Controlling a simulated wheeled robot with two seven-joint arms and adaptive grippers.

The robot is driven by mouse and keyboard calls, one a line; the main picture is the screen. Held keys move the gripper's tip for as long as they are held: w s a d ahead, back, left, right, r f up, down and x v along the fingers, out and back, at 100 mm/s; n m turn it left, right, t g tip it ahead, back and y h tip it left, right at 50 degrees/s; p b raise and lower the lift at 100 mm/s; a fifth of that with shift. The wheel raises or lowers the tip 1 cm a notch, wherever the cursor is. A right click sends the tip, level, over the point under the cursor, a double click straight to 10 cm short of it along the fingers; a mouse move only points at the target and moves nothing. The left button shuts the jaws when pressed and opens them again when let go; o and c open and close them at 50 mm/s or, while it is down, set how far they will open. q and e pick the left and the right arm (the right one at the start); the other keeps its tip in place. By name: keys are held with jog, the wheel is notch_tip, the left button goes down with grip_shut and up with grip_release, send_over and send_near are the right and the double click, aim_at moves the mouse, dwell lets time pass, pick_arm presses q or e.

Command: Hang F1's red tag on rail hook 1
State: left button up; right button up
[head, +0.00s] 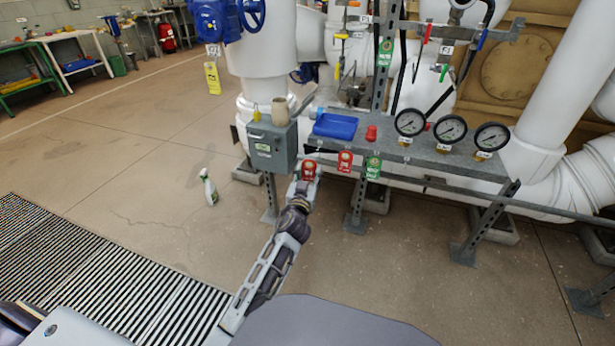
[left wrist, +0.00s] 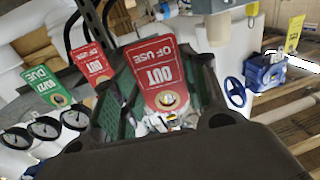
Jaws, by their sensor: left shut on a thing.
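My left gripper (head: 306,180) is shut on a red tag (head: 309,168) at the left part of the shelf's front rail. In the left wrist view the tag (left wrist: 160,72) reads OUT OF USE, upside down, between the green fingers of the gripper (left wrist: 162,112). Another red tag (head: 345,161) and a green tag (head: 373,168) hang to its right; this red tag (left wrist: 90,64) and green tag (left wrist: 46,88) also show in the left wrist view. The hook by the held tag is hidden, so I cannot tell whether they touch. My right gripper is out of view.
A grey box (head: 272,146) stands left of the held tag. A blue tray (head: 335,126), a red object (head: 371,133) and three gauges (head: 450,129) are on the shelf (head: 425,157). A spray bottle (head: 208,188) stands on the open floor at left.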

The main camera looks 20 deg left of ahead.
pick_arm(q)
jog(key=shift+w, duration=1.9)
jog(key=shift+w+b, duration=0.3)
jog(key=shift+w, duration=0.2)
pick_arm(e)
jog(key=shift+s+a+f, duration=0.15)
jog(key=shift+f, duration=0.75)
pick_arm(q)
jog(key=shift+w+d+b, duration=0.1)
jog(key=shift+w+b, duration=0.2)
jog(key=shift+w, duration=0.25)
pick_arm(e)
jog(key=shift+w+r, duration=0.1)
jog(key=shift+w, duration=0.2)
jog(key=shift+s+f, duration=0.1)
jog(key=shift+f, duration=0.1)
pick_arm(q)
jog(key=shift+w, duration=0.1)
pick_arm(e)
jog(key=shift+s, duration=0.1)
pick_arm(q)
jog(key=shift+w+b, duration=0.3)
jog(key=shift+b, duration=0.05)
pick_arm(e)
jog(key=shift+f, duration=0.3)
pick_arm(q)
jog(key=shift+w+b, duration=0.8)
jog(key=shift+w, duration=0.7)
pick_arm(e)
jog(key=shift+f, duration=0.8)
